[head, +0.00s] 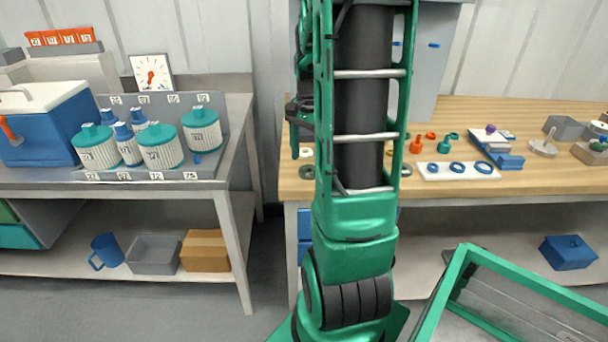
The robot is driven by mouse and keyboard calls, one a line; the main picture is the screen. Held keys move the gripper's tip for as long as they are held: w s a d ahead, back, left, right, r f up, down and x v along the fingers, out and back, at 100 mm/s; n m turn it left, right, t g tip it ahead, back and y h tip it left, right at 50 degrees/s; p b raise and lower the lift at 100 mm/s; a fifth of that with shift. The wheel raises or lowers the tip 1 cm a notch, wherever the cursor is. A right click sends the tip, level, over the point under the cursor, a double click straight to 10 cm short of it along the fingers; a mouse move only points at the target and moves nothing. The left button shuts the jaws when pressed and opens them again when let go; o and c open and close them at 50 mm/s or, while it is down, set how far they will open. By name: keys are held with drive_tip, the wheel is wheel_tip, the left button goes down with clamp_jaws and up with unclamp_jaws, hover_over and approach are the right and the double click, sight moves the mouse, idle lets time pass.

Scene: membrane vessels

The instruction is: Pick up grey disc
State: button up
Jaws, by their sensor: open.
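A dark grey disc with a hole (306,172) lies flat near the front left edge of the wooden bench, just left of my arm. Another grey round piece (406,170) shows partly to the right of my arm, and its rest is hidden. A light grey disc with an upright post (543,148) stands at the right of the bench. I cannot tell which of these the task means. The dark end of my arm, seemingly my gripper (300,112), shows partly behind my green arm, over the bench's left end. It is open; its fingertips are unclear.
The wooden bench (520,112) holds a white strip with blue rings (455,178), orange and teal fittings and a blue block. A grey table at left carries white vessels with teal lids (160,146). A green-framed bin (520,300) stands at front right. My arm blocks the middle.

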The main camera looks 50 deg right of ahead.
sight(309, 172)
drive_tip(key=shift+f, duration=1.5)
drive_tip(key=c, duration=1.1)
drive_tip(key=shift+c, duration=0.2)
